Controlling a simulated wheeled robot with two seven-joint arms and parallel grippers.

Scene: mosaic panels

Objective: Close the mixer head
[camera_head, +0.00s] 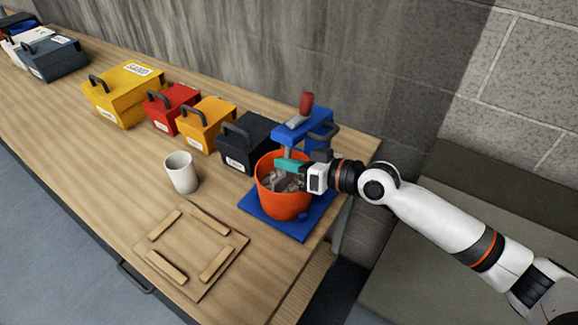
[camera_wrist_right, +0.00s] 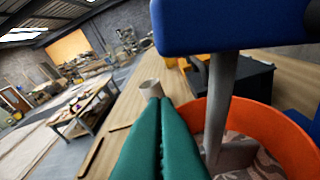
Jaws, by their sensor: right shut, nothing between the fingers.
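The mixer stands at the right end of the table, with a blue base (camera_head: 285,222), an orange bowl (camera_head: 284,205) and a blue mixer head (camera_head: 305,127) with a red knob (camera_head: 306,103) on top. Grey pieces lie in the bowl. In the right wrist view the blue head (camera_wrist_right: 230,25) is overhead, and a grey paddle shaft (camera_wrist_right: 219,100) reaches down into the orange bowl (camera_wrist_right: 285,135). My right gripper (camera_head: 284,165) has teal fingers, shut and empty, over the bowl below the head. The fingers (camera_wrist_right: 160,120) also show beside the shaft. My left gripper is out of view.
A white cup (camera_head: 181,172) stands left of the mixer. A wooden frame (camera_head: 190,250) lies at the table's front. Dark, orange, red and yellow boxes (camera_head: 128,97) line the back. Bare wood lies left of the cup.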

